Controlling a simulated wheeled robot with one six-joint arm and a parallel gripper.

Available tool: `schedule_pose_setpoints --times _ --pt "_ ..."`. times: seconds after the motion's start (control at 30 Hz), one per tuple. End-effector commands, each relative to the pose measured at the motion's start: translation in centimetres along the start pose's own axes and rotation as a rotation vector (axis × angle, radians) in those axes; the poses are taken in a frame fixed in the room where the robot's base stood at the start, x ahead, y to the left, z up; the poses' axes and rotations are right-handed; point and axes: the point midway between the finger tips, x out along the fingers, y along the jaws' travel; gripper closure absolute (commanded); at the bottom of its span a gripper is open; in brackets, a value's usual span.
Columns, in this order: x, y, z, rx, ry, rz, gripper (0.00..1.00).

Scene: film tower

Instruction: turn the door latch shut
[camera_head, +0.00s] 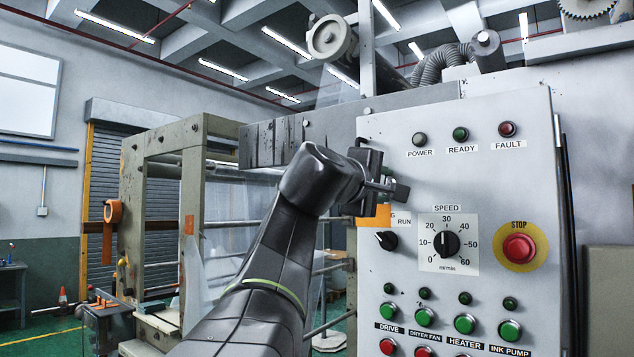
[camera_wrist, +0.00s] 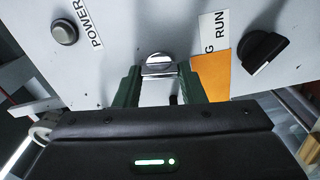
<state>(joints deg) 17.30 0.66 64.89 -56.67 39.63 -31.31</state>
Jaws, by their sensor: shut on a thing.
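The door is the light grey control panel (camera_head: 465,110) at the right in the head view, and it fills much of the wrist view. The door latch (camera_wrist: 158,60) is a small silver round piece with a flat tab, near the panel's left edge. My gripper (camera_head: 390,187) reaches the panel's left side, under the POWER lamp. In the wrist view my gripper (camera_wrist: 160,72) has its two dark green fingers either side of the latch tab, shut on it. In the head view the latch is hidden by my gripper.
The panel carries a rotary switch (camera_head: 386,240), a speed knob (camera_head: 447,244), a red stop button (camera_head: 519,248) and several green buttons below. An orange label (camera_wrist: 211,74) sits close beside my fingers. A machine frame (camera_head: 192,215) stands to the left.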

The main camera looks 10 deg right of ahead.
Motion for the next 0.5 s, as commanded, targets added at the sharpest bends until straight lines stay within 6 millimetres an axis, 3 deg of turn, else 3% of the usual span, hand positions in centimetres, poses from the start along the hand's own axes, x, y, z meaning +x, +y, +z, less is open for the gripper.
schedule_pose_setpoints --times 0.5 --pt "0.01 -0.08 0.0 -0.173 0.0 0.0 0.86"
